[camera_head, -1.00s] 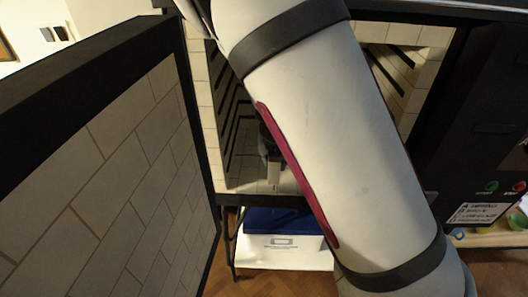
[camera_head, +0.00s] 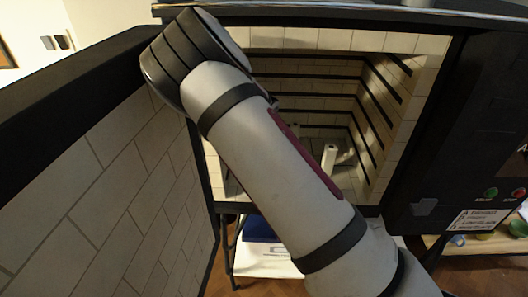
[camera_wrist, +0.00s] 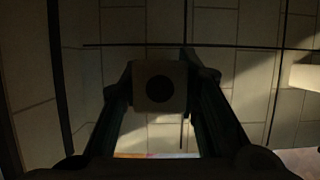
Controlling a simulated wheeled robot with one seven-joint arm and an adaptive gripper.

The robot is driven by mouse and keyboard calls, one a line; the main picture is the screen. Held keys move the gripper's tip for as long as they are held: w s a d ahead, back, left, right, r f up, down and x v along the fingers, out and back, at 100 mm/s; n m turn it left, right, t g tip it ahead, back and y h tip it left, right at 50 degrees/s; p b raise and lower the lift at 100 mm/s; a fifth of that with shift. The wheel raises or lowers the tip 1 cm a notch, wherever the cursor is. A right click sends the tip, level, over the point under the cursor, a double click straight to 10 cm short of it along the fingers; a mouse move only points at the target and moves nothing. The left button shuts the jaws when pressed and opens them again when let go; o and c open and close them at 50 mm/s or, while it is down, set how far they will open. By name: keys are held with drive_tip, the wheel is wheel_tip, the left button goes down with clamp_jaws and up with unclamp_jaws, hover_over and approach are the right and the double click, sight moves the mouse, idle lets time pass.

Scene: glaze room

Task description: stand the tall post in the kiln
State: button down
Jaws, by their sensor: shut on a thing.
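In the wrist view my gripper (camera_wrist: 161,82) is shut on a pale square post (camera_wrist: 144,97), seen end-on with a dark round hole in its end. Its length cannot be judged from this angle. In the head view the gripper and held post are hidden behind my arm. The open kiln (camera_head: 385,42) has pale brick walls with dark horizontal ledges. A pale post (camera_head: 329,158) stands inside on the kiln floor, right of my arm. A pale block (camera_wrist: 304,76) shows at the right edge of the wrist view; I cannot tell what it is.
The open kiln door (camera_head: 120,180) stands close on the left. The control panel (camera_head: 480,190) is right of the opening. Below the kiln is a white shelf with a blue item (camera_head: 258,228). My arm crosses the left part of the opening.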

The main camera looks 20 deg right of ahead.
drive_tip(key=shift+f, duration=0.2)
drive_tip(key=c, duration=1.2)
unclamp_jaws()
drive_tip(key=d+v, duration=0.1)
drive_tip(key=v, duration=0.6)
drive_tip(key=shift+a+r, duration=0.3)
drive_tip(key=shift+a, duration=0.25)
drive_tip(key=shift+s, duration=0.2)
